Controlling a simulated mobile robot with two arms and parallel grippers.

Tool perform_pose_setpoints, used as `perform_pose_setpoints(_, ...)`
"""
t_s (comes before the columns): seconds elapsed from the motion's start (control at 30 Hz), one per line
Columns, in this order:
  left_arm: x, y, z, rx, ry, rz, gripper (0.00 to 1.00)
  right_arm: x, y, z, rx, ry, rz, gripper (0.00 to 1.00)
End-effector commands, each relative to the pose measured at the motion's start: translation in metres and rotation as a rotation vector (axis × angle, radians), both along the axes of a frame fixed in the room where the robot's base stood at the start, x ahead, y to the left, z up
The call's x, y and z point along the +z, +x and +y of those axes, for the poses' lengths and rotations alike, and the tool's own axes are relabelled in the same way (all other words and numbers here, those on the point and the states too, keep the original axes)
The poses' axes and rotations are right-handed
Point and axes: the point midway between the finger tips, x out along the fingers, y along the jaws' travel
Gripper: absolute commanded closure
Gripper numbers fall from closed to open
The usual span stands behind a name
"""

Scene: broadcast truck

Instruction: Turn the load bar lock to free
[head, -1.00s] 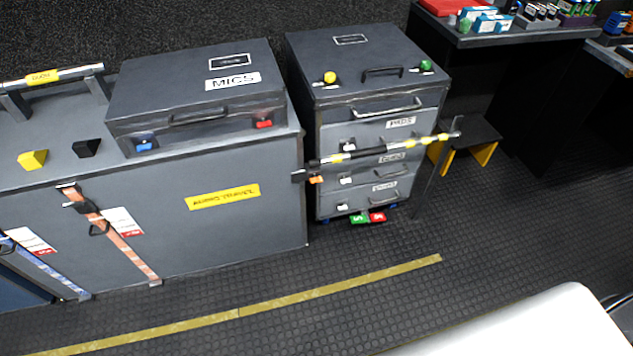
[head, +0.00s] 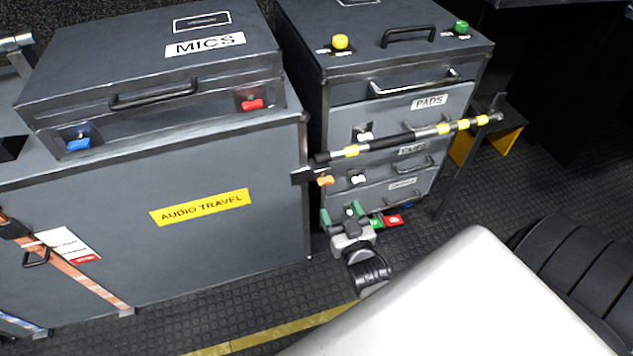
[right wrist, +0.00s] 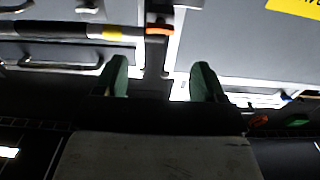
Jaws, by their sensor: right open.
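The load bar (head: 400,140), silver and black with yellow bands, runs across the front of the drawer cabinet. Its orange lock (head: 325,181) sits just below the bar's left end, beside the dark end bracket (head: 304,175). My right gripper (head: 340,212) has green fingertips. It is open and empty, a little below the lock in the head view and apart from it. In the right wrist view the orange lock (right wrist: 158,30) shows beyond the gap between the open fingers (right wrist: 161,78), near the bar (right wrist: 70,32). My left gripper is not in view.
The drawer cabinet (head: 345,100) stands right of the grey audio travel case (head: 230,245), which carries the MICS case (head: 150,60). A green and red tag (head: 393,221) lies low by the cabinet. A yellow-legged step stool (head: 508,139) stands at the right.

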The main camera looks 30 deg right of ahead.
Motion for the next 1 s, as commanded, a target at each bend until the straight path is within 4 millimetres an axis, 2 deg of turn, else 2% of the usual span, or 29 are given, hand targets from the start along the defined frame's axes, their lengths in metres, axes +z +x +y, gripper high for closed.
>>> perform_pose_setpoints(0.3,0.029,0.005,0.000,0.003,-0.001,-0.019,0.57,0.000,0.058,-0.014,0.002,0.001,-0.001,0.30)
perform_pose_setpoints(0.5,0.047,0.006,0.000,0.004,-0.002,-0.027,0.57,-0.001,0.086,-0.020,0.002,0.000,0.002,0.30)
perform_pose_setpoints(0.7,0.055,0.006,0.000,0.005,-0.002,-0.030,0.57,0.000,0.096,-0.023,0.002,0.000,0.003,0.30)
perform_pose_setpoints(0.93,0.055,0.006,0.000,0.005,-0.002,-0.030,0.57,0.000,0.096,-0.023,0.002,0.001,0.004,0.30)
perform_pose_setpoints(1.0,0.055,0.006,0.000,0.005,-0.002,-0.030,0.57,0.000,0.096,-0.023,0.002,0.001,0.004,0.39)
